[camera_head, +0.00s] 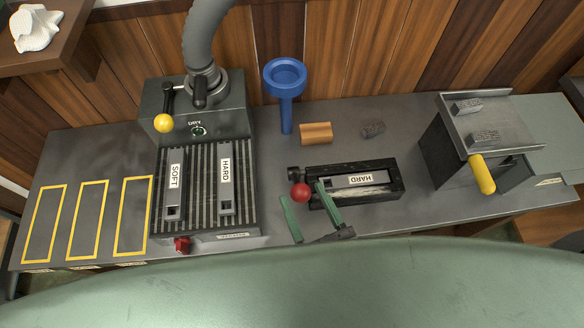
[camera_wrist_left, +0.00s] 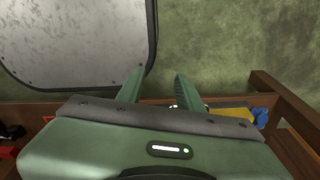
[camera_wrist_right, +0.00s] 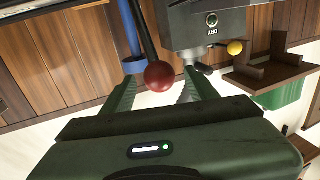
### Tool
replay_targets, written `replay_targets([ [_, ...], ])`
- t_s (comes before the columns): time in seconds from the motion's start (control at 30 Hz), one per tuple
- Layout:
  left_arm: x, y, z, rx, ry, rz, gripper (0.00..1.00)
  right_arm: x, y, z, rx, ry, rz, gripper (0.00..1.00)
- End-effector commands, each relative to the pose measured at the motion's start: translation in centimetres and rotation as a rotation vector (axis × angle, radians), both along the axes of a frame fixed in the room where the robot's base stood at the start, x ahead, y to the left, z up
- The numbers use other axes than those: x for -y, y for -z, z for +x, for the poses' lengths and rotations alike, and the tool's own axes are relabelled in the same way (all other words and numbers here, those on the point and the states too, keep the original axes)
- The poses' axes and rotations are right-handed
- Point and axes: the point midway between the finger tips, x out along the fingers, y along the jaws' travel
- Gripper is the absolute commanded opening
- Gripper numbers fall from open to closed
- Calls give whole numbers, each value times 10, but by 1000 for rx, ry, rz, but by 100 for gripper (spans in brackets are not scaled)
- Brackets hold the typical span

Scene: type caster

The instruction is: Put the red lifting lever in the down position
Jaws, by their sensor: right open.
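The red lifting lever shows as a red ball knob (camera_head: 300,192) at the left end of a black mould that holds a bar marked HARD (camera_head: 360,180). In the right wrist view the red ball (camera_wrist_right: 159,76) sits on a black rod. My right gripper (camera_head: 302,193) is open, with its green fingers on either side of the ball and gaps showing. The lever's pivot is hard to make out. My left gripper (camera_wrist_left: 158,78) is out of the head view; its fingers are apart and empty in the left wrist view.
A ribbed block (camera_head: 203,205) with SOFT and HARD bars and a yellow-ball lever (camera_head: 163,123) stands left. A blue funnel (camera_head: 285,75) and a wooden block (camera_head: 316,133) are behind the mould. A box with a yellow handle (camera_head: 482,174) stands right.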

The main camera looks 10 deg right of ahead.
Motion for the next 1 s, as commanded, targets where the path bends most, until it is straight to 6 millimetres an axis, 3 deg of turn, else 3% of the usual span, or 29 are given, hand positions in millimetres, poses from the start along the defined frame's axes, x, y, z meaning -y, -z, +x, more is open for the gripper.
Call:
replay_targets([
  [0.1, -3, -8, -12, -17, 1, 4, 36, -5, -3, 22, 4, 2, 0, 59],
  [0.3, -5, -13, -20, -28, 2, 6, 36, -12, -2, 47, 1, 1, 0, 59],
  [0.67, -6, -14, -9, -14, 1, 8, 36, -15, 1, 54, -2, 0, -2, 59],
  [0.7, -6, -14, -9, -13, 1, 8, 36, -15, 1, 54, -2, 0, -2, 56],
  [0.9, -6, -14, -9, -13, 1, 8, 36, -15, 1, 54, -1, 0, -1, 0],
  [1.0, -6, -14, -9, -13, 1, 8, 36, -15, 1, 54, -1, 0, -1, 0],
])
